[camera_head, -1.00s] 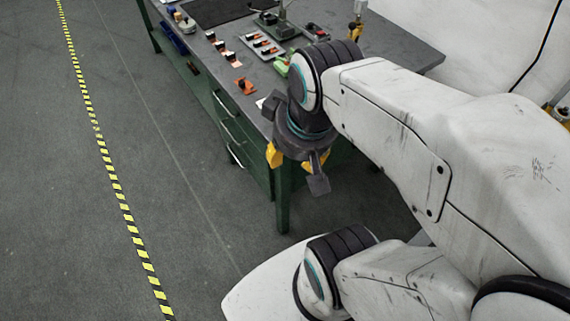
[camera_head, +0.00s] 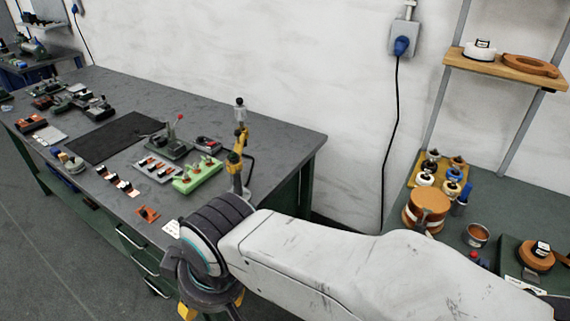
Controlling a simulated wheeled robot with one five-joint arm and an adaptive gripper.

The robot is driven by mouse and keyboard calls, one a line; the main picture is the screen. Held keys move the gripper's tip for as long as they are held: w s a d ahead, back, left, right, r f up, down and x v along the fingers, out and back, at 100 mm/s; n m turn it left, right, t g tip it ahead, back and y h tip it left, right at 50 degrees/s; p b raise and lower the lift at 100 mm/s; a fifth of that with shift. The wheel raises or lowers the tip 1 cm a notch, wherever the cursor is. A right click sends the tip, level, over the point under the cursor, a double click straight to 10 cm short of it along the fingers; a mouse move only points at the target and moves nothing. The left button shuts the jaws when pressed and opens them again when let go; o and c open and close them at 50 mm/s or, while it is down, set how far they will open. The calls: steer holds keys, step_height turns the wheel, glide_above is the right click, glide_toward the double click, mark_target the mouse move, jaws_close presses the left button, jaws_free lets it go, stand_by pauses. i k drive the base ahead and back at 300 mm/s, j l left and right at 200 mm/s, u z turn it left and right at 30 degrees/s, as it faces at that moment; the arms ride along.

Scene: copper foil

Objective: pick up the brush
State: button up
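I cannot make out a brush for certain among the small items on the grey workbench (camera_head: 272,140). My gripper (camera_head: 212,306) is at the bottom of the view, in front of the bench's near edge. Its yellow parts show, but the fingertips are cut off by the frame's lower edge, so I cannot tell whether it is open or shut. My arm hides part of the bench's near right side and the floor there.
The bench holds a black mat (camera_head: 112,137), a green tray (camera_head: 198,176), a yellow upright stand (camera_head: 236,160) and several small orange-and-black pieces. At right, a second table carries a copper-coloured roll (camera_head: 427,207) below a wooden shelf (camera_head: 500,68). The bench's back right is clear.

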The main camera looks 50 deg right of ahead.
mark_target(468, 186)
steer(key=z, duration=3.15)
